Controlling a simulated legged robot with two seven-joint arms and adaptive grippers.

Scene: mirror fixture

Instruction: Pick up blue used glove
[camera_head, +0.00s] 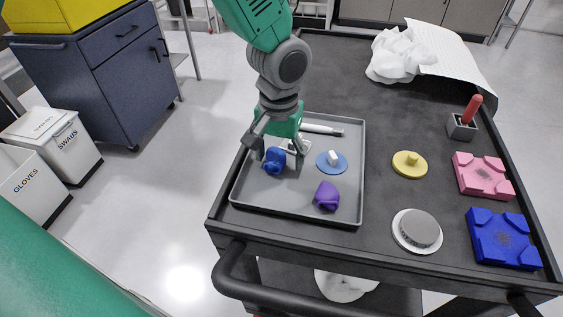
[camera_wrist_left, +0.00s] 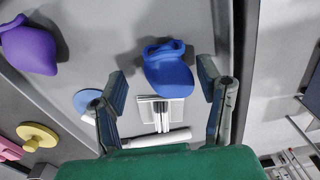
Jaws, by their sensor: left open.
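The blue used glove (camera_head: 274,160) lies crumpled on the grey tray (camera_head: 345,207), at the tray's left side. My left gripper (camera_head: 277,150) is above the tray with its fingers spread near the glove. In the left wrist view the glove (camera_wrist_left: 167,68) lies between and a little beyond the two open fingertips (camera_wrist_left: 163,78), apart from both. The gripper holds nothing. A purple crumpled glove-like item (camera_head: 327,196) lies nearer the tray's front; it also shows in the left wrist view (camera_wrist_left: 29,50). My right gripper is not in view.
The tray also holds a blue disc with a white knob (camera_head: 332,162) and a white cylinder (camera_head: 322,130). Bins labelled GLOVES (camera_head: 30,185) and SWABS (camera_head: 55,142) stand left.

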